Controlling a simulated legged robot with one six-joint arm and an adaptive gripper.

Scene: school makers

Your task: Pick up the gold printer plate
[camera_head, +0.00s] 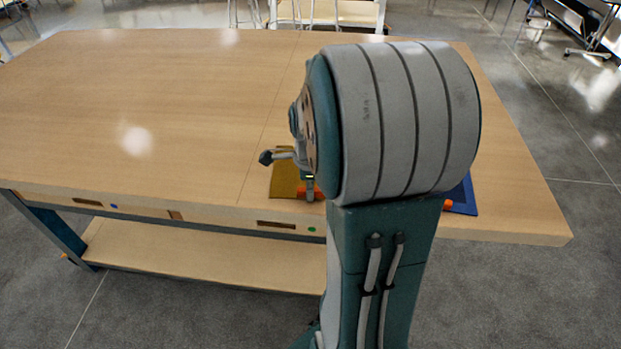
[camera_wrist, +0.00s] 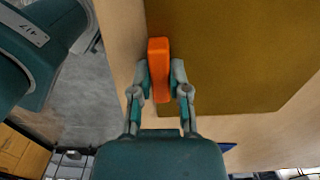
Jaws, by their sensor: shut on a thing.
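The gold printer plate (camera_wrist: 240,50) fills the upper right of the wrist view, close to the camera. Its orange handle (camera_wrist: 159,65) stands at its left edge. My gripper (camera_wrist: 160,78) has a finger on each side of this handle and is shut on it. In the head view the gold plate (camera_head: 284,176) shows in part near the table's front edge, left of my arm. My arm hides the rest of it and most of my gripper there. I cannot tell whether the plate touches the table.
A blue plate (camera_head: 465,196) with an orange handle (camera_head: 448,205) lies on the table to the right, partly behind my arm. The wooden table (camera_head: 160,110) is otherwise clear on its left and far side. Its front has drawers, and a lower shelf (camera_head: 190,257) runs beneath.

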